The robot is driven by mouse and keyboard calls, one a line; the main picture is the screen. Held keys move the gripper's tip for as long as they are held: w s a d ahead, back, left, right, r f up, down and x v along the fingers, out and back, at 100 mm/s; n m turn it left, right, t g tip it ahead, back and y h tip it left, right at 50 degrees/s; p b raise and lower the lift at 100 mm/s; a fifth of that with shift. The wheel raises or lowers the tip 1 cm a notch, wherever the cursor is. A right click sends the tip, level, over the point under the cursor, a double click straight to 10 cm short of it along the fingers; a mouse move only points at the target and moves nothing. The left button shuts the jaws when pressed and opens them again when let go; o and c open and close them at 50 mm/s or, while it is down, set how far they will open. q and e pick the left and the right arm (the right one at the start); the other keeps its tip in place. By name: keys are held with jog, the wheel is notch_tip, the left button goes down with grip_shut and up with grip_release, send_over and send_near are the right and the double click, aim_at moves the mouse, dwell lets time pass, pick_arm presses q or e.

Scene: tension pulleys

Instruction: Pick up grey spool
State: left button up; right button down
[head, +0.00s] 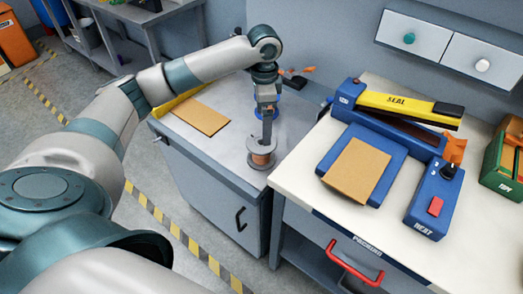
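A grey spool (261,156) with a copper-brown winding stands upright on the grey cabinet top, near its right front edge. My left arm reaches in from the left, and my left gripper (267,137) points down right over the spool. Its fingers overlap the spool's upper flange in the picture. I see the fingers edge-on, so I cannot tell whether they are open or closed, or touching the spool. My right gripper is not in view.
A brown sheet (200,116) lies on the grey cabinet top (222,145). A blue round item (258,113) is partly hidden behind my gripper. The higher white bench (310,185) at right carries a blue heat sealer (433,200) and a brown pad (353,171).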

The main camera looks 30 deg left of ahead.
aim_at(261, 152)
pick_arm(q)
notch_tip(261, 152, down, 9)
jog(key=shift+f+p, duration=0.1)
jog(key=shift+p, duration=0.4)
jog(key=shift+f, duration=0.35)
jog(key=shift+s+a+f, duration=0.1)
jog(key=shift+f, duration=0.2)
jog(key=f+p, duration=0.1)
jog(key=f, duration=0.3)
jog(key=shift+a+f, duration=0.1)
jog(key=shift+a, duration=0.1)
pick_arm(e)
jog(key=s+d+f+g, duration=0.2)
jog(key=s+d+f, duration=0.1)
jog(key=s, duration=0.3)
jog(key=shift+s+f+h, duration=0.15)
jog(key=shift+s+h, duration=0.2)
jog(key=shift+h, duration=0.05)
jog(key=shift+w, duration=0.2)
